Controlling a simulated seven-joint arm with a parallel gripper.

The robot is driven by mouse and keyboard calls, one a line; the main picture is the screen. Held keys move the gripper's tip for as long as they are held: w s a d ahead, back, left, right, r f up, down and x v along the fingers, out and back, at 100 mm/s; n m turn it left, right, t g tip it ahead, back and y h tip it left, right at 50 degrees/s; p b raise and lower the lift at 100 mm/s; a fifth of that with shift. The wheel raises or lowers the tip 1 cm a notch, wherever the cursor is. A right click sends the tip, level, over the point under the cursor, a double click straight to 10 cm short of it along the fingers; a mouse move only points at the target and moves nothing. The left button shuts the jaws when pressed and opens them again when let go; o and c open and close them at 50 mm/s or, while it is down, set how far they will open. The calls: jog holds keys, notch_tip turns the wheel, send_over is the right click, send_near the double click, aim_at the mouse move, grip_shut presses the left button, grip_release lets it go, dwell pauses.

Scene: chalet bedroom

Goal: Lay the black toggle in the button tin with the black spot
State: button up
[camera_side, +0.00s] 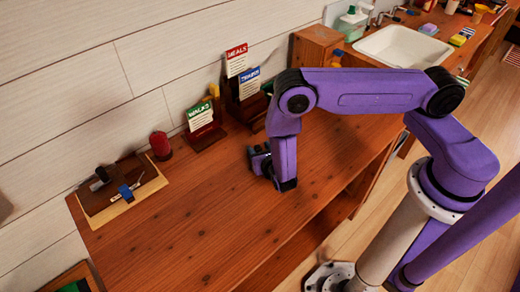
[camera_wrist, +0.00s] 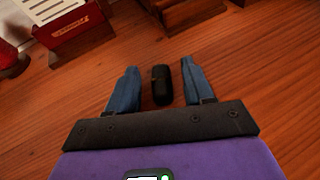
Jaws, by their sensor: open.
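The black toggle (camera_wrist: 161,88), a small dark rounded bar, lies on the wooden table in the wrist view. My gripper (camera_wrist: 156,78) is open with its two blue fingers on either side of the toggle. In the side view my gripper (camera_side: 262,165) is low over the table, pointing down, and hides the toggle. I cannot make out a button tin with a black spot in either view.
Card holders marked WALKS (camera_side: 203,125) and MEALS (camera_side: 240,75) stand along the wall, beside a red object (camera_side: 160,146). A wooden tray (camera_side: 100,204) with small items is at the left end. The table's front and middle are clear. A sink (camera_side: 402,46) is at the back right.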

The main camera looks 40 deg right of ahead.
jog(key=shift+r, duration=0.1)
jog(key=shift+s+a+r, duration=0.15)
jog(key=shift+s+a, duration=0.05)
jog(key=shift+s, duration=0.05)
jog(key=v, duration=1.1)
jog(key=shift+s, duration=0.1)
jog(key=s+d+r+m+g, duration=0.4)
jog(key=s+r+m+g, duration=0.1)
jog(key=r, duration=0.4)
jog(key=s+d+r+m+g, duration=0.5)
jog(key=s+r+m, duration=0.2)
jog(key=r+m, duration=0.3)
jog(key=shift+m, duration=0.3)
jog(key=s+r+m+y, duration=0.1)
jog(key=s, duration=0.1)
jog(key=s+r+m+g+y, duration=0.1)
jog(key=s+r+y, duration=0.1)
jog(key=s, duration=0.1)
jog(key=s+r+m+g+y, duration=0.1)
jog(key=s+y, duration=0.1)
jog(key=shift+s+d+r, duration=0.1)
jog(key=shift+s+r, duration=0.2)
jog(key=shift+r, duration=0.1)
